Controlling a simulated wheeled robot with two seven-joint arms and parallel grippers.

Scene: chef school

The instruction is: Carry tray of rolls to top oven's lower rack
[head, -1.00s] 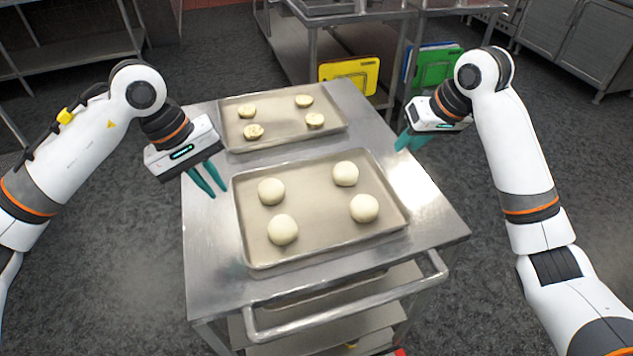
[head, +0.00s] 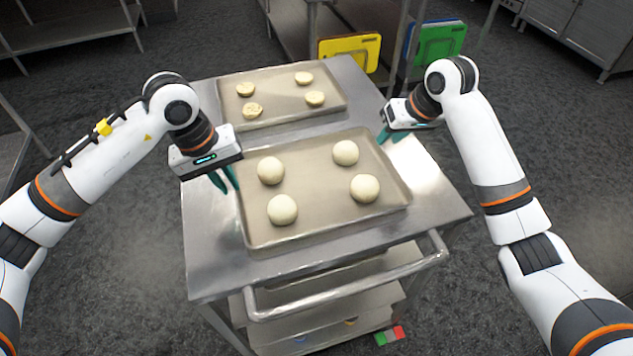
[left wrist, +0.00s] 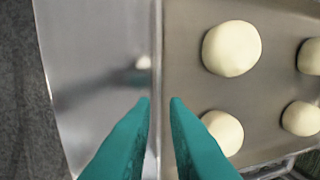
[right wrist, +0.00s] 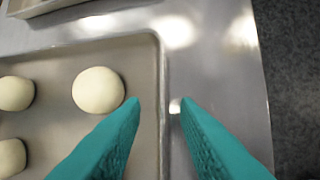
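The near tray (head: 320,215) lies flat on the steel cart and carries several round pale rolls (head: 282,209). My left gripper (head: 226,186) is at its left edge. In the left wrist view, the teal fingertips (left wrist: 160,101) are slightly apart, one on each side of the tray's rim (left wrist: 157,60). My right gripper (head: 386,136) is by the right edge, toward the far corner. In the right wrist view, its fingertips (right wrist: 161,101) are apart with the rim (right wrist: 161,75) lined up between them. Both grippers are empty. The oven is not in view.
A second tray (head: 285,110) with several flatter pieces lies just behind on the cart top (head: 215,265). The cart has a front handle (head: 350,285) and lower shelves. Yellow (head: 349,52) and green (head: 438,45) boards stand on a rack behind.

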